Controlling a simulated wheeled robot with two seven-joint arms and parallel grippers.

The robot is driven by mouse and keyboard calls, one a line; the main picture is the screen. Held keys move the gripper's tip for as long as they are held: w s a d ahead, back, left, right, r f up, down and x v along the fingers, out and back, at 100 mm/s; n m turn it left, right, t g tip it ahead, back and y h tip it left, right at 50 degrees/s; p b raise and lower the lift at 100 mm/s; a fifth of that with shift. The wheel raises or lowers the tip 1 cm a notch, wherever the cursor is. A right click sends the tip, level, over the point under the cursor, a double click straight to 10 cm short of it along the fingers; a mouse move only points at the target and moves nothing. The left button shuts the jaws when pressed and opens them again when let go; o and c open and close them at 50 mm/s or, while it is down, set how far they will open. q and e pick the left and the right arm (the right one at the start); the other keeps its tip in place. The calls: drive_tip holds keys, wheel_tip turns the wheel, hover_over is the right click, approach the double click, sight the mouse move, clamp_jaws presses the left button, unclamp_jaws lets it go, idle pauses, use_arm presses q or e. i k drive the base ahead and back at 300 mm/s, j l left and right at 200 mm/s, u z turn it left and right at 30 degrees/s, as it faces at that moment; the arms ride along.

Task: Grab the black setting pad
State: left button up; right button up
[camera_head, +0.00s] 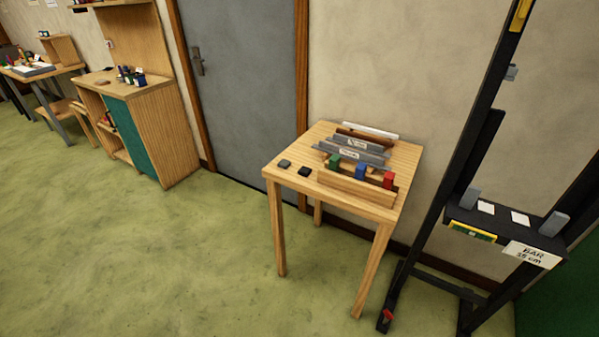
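The black setting pad (304,172) is a small dark block lying flat on the near left part of a small wooden table (288,184). A similar grey block (284,164) lies just to its left, a small gap apart. A low wooden strip on the table stands to the right of the black pad. Neither of my grippers is in the head view, so nothing is seen touching the pad.
The table also bears green (334,161), blue (361,171) and red (388,181) blocks and several grey bars. A black easel (450,205) stands at right. A wooden cabinet (165,135) stands at left. Green floor before the table is clear.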

sight(304, 171)
drive_tip(key=i+j+z, duration=0.4)
drive_tip(key=j+z, duration=0.2)
drive_tip(key=i+j+z, duration=0.1)
drive_tip(key=j+z, duration=0.2)
drive_tip(key=i+j+z, duration=0.1)
drive_tip(key=j+z, duration=0.2)
drive_tip(key=j, duration=0.2)
